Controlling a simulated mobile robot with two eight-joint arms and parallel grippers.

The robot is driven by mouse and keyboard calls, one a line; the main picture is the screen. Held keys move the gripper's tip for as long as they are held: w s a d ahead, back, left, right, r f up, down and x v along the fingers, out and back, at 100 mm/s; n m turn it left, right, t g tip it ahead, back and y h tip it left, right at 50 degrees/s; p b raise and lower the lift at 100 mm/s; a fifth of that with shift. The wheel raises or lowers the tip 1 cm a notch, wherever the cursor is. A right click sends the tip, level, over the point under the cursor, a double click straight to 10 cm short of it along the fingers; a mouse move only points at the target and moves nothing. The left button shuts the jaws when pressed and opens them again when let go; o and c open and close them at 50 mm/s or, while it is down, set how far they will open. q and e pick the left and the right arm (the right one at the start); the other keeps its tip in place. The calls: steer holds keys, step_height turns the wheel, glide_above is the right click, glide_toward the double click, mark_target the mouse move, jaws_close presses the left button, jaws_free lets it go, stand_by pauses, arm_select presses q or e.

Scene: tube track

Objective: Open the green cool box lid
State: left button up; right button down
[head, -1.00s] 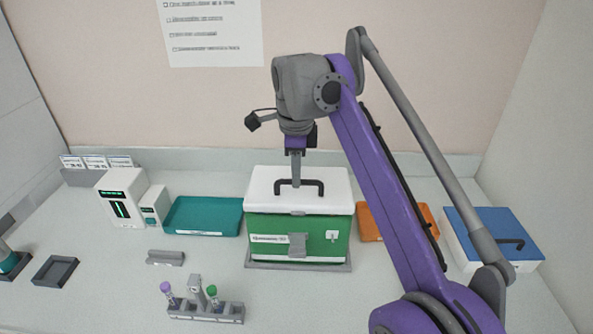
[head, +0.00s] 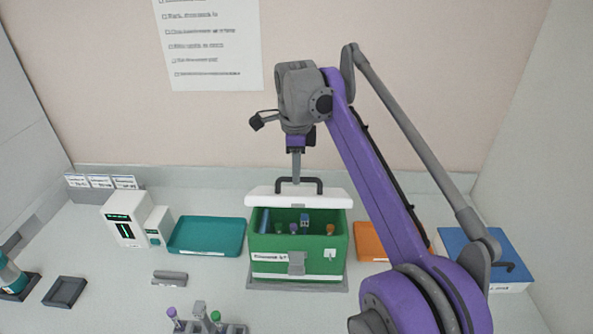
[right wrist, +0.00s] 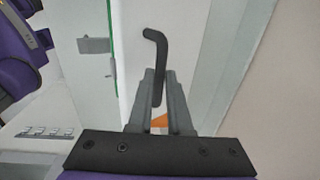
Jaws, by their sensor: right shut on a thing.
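The green cool box (head: 270,268) stands at the middle of the bench in the head view. Its white lid (head: 325,200) is raised off the front rim and tilted, so the inside shows with several tubes (head: 304,222) in it. My right gripper (head: 296,181) is above the lid, shut on its dark handle (head: 314,180). The right wrist view shows the handle (right wrist: 154,50) between the two fingers (right wrist: 160,85), with the white lid behind. The lid's back edge is hidden. My left gripper is not in view.
A teal tray (head: 207,236) and white devices (head: 125,218) stand left of the box. An orange tray (head: 372,241) and a blue-lidded box (head: 470,250) are to the right. A tube rack (head: 235,328) is in front, and the wall is close behind.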

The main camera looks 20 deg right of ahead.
stand_by(0.4)
steer(key=c, duration=1.2)
jaws_free()
steer(key=shift+c, duration=0.2)
steer(key=o, duration=0.4)
steer(key=shift+w+f, duration=0.1)
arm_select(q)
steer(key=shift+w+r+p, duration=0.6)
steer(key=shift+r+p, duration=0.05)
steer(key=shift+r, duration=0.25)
arm_select(e)
step_height(320, 180, up, 11)
steer(key=s, duration=0.1)
steer(key=shift+a, duration=0.15)
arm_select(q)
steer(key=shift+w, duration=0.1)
arm_select(e)
steer(key=shift+w+f, duration=0.1)
